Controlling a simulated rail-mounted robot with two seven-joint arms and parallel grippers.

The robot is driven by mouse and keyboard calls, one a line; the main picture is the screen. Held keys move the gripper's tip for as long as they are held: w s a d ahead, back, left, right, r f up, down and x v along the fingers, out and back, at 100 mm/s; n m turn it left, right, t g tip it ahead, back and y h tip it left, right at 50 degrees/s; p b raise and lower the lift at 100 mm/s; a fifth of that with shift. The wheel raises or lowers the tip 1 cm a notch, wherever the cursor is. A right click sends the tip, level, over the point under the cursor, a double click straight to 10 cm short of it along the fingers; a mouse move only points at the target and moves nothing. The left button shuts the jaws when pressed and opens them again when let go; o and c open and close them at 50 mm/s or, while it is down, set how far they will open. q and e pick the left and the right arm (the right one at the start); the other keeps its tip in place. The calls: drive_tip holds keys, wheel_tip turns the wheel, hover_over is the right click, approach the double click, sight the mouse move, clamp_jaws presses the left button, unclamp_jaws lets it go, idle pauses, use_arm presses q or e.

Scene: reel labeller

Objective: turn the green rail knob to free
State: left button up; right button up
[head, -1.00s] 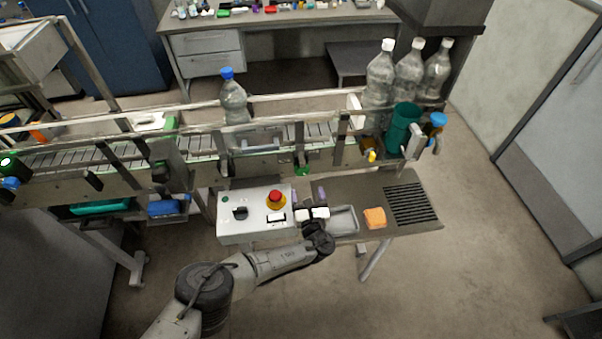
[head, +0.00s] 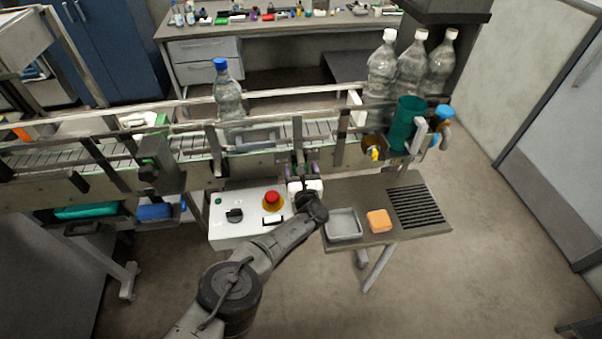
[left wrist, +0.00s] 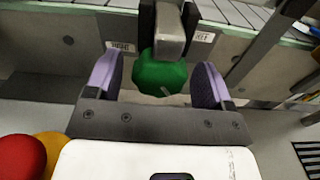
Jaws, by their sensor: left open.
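The green rail knob (left wrist: 162,78) is in the left wrist view, under a grey metal block on the side of the conveyor. It has a short pale mark near its lower edge. My left gripper (left wrist: 157,88) is open, with one purple-padded finger on each side of the knob and a visible gap to each. In the head view my left gripper (head: 302,170) is up against the conveyor's front side and hides the knob. My right gripper is in neither view.
A control box (head: 236,232) with a red emergency button (head: 272,201) and a black switch is just left of the gripper. A grey tray (head: 343,226) and an orange block (head: 379,220) are to its right. A blue-capped bottle (head: 228,97) stands on the conveyor (head: 190,148).

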use_arm(q)
drive_tip(key=c, duration=0.9)
drive_tip(key=shift+f+n, duration=0.15)
drive_tip(key=shift+n, duration=0.45)
drive_tip(key=shift+n+b, duration=0.5)
drive_tip(key=shift+n, duration=0.3)
drive_tip(key=o, duration=0.9)
